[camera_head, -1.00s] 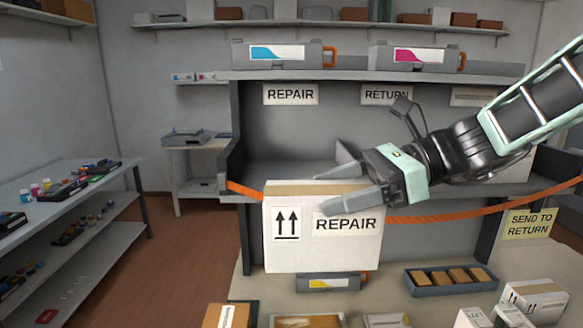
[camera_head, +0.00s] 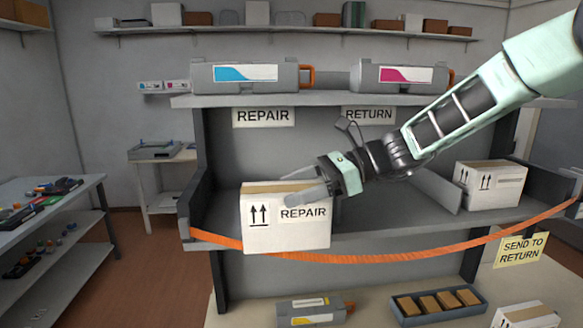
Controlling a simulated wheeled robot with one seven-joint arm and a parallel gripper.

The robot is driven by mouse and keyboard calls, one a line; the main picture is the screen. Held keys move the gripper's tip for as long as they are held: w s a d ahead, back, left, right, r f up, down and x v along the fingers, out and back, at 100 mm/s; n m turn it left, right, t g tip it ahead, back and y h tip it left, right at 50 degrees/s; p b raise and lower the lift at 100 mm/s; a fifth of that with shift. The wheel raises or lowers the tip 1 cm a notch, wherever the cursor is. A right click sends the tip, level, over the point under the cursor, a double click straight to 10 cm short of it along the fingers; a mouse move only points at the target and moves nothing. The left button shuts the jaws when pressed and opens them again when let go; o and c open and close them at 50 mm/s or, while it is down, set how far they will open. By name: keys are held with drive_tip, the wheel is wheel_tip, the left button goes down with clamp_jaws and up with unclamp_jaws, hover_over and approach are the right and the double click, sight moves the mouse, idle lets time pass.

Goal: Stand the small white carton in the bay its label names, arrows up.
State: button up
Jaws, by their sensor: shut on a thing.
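My gripper (camera_head: 276,190) is shut on the small white carton (camera_head: 268,238), with its fingers across the carton's upper part. The carton is upright, its two black arrows pointing up, and its label (camera_head: 304,213) reads REPAIR. It is at the front of the shelf bay under the REPAIR sign (camera_head: 263,117). Its lower edge covers part of the orange strap (camera_head: 400,258) at the shelf front. I cannot tell whether its bottom touches the shelf (camera_head: 375,228). The RETURN sign (camera_head: 369,115) hangs to the right, partly hidden by my arm.
A slanted grey divider (camera_head: 436,189) stands right of the carton. Another white carton with up arrows (camera_head: 490,186) stands in the right bay. A yellow SEND TO RETURN note (camera_head: 521,249) hangs by the strap. A blue-grey tray of brown boxes (camera_head: 438,304) is below.

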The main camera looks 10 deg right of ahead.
sight(295, 181)
drive_tip(key=w+p, duration=0.1)
drive_tip(key=w, duration=0.2)
drive_tip(key=shift+w+r, duration=0.1)
drive_tip(key=shift+w+f+p, duration=0.2)
drive_tip(key=shift+w+p, duration=0.55)
drive_tip(key=shift+w, duration=0.25)
drive_tip(key=shift+w+f+p, duration=0.2)
drive_tip(key=shift+w+p, duration=0.55)
drive_tip(key=shift+w, duration=0.25)
drive_tip(key=shift+f, duration=0.15)
drive_tip(key=o, duration=1.8)
